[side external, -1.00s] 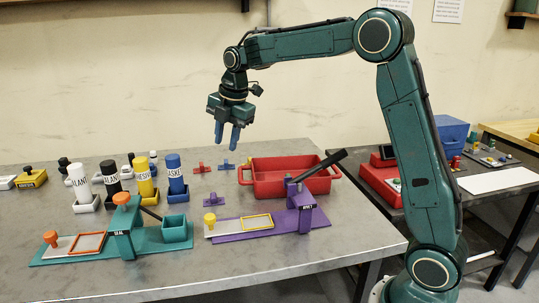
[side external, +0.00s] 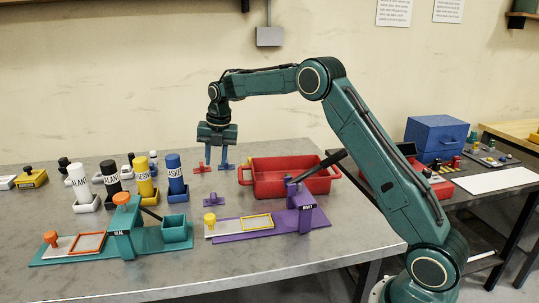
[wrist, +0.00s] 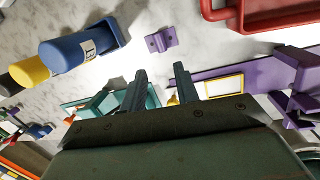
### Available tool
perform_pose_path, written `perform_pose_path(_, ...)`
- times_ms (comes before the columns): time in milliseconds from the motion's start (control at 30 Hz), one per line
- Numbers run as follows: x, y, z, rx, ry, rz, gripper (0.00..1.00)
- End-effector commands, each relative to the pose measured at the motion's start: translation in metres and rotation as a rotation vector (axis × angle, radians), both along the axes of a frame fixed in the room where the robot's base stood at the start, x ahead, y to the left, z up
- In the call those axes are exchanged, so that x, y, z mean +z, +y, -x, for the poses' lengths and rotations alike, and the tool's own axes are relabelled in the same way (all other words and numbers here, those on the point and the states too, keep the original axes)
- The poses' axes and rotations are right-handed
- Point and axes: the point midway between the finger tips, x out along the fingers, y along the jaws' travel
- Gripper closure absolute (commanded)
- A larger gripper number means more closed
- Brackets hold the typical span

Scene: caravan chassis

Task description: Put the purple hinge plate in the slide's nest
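The purple hinge plate (side external: 213,200) lies on the grey table, left of the red tray; the wrist view shows it (wrist: 160,40) beyond my fingertips. My gripper (side external: 216,164) points down with its fingers apart and nothing between them. It is above the table, behind the purple plate in the side view, near the red and blue hinge plates. The purple fixture (side external: 272,231) has a slide with a yellow knob (side external: 210,219) and a yellow-framed nest (side external: 256,221). The nest looks empty, also in the wrist view (wrist: 224,87).
A red hinge plate (side external: 203,169) lies beside my fingers; a blue one is partly hidden by them. The red tray (side external: 262,189) is to the right. Several bottles in holders, including a blue one (side external: 175,172), stand left. A teal fixture (side external: 80,256) is at front left.

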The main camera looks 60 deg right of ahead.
Motion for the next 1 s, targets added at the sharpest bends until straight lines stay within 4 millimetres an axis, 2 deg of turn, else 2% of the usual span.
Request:
perform_pose_path(500, -0.068, 0.001, -0.011, -0.001, 0.003, -0.001, 0.69)
perform_pose_path(1000, -0.084, 0.001, -0.014, -0.001, 0.003, -0.001, 0.69)
